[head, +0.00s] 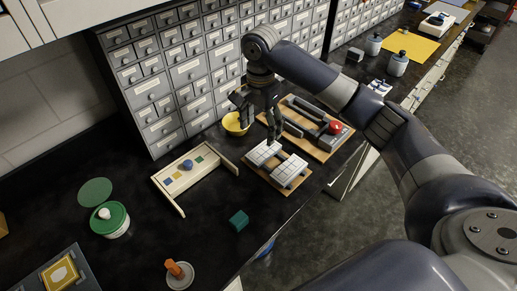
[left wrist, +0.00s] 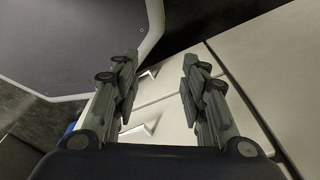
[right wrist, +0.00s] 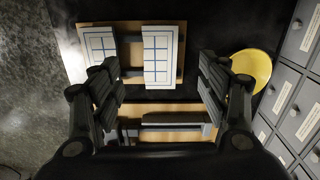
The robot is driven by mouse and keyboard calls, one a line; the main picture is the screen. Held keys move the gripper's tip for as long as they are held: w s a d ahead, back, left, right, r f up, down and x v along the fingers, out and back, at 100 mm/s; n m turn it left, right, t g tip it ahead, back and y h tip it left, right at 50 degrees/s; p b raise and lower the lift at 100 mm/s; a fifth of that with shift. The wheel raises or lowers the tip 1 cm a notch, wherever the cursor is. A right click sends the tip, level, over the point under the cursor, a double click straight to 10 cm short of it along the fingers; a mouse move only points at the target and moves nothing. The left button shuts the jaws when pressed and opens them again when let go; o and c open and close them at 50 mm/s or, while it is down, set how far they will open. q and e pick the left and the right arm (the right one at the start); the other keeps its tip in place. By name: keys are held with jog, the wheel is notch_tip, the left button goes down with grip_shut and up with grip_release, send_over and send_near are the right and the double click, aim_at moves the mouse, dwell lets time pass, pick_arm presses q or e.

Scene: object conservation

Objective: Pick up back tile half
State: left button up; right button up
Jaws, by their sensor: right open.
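The back tile half (head: 262,153) is a white block with a grid of lines, lying on a wooden board beside the front tile half (head: 290,170). In the right wrist view the back tile half (right wrist: 160,57) is right of the front one (right wrist: 101,55), with a gap between them. My right gripper (head: 258,120) is above the board's back side, open and empty. In its wrist view its fingers (right wrist: 160,80) are spread wide, apart from the tile. My left gripper (left wrist: 158,65) is open and empty, away from the tiles, over pale cabinet fronts.
A yellow bowl (head: 235,123) stands near the drawer cabinet (head: 160,75). A second board with a red knob (head: 336,127) lies just behind the tiles. A cream tray (head: 177,205), a green block (head: 238,221) and a green-lidded jar (head: 110,219) stand to the left.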

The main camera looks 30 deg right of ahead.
send_over(262, 151)
jog(key=shift+m, duration=0.4)
notch_tip(262, 151, down, 4)
jog(key=shift+s+f+p, duration=0.1)
jog(key=shift+p, duration=0.3)
notch_tip(262, 151, down, 5)
jog(key=shift+r+p, duration=0.1)
jog(key=shift+p, duration=0.65)
jog(key=shift+f, duration=0.3)
pick_arm(q)
jog(key=shift+s+a+r, duration=0.15)
jog(key=shift+a+r, duration=0.05)
jog(key=shift+r, duration=0.85)
pick_arm(e)
jog(key=c, duration=1.3)
